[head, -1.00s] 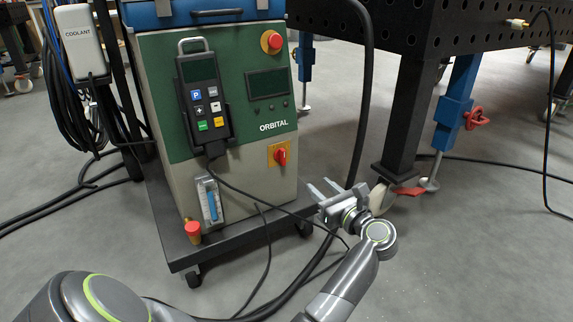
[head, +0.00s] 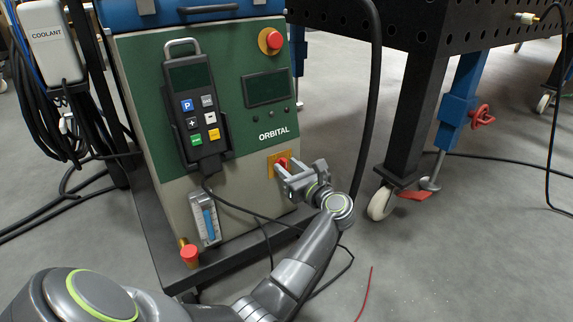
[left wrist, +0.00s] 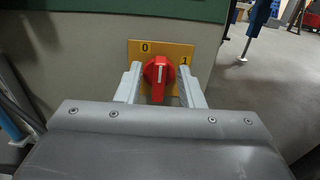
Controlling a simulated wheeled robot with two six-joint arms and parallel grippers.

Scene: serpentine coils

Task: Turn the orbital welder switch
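The orbital welder is a green and grey cabinet (head: 250,125) marked ORBITAL. Its switch (left wrist: 159,72) is a red knob on a yellow plate (left wrist: 140,47) marked 0 at left and 1 at right. The knob's white line stands about upright, between the two marks. In the head view the switch (head: 282,162) is partly hidden by my left gripper (head: 284,171). In the left wrist view the left gripper (left wrist: 160,79) is open, with one finger on each side of the knob; contact cannot be told. My right gripper is not in view.
A handheld pendant (head: 198,115) hangs on the cabinet front, its cable running down past the flow meter (head: 205,217). A red emergency stop (head: 270,41) sits above. A black perforated table (head: 430,35) stands at right. Cables and a red wire (head: 365,292) lie on the floor.

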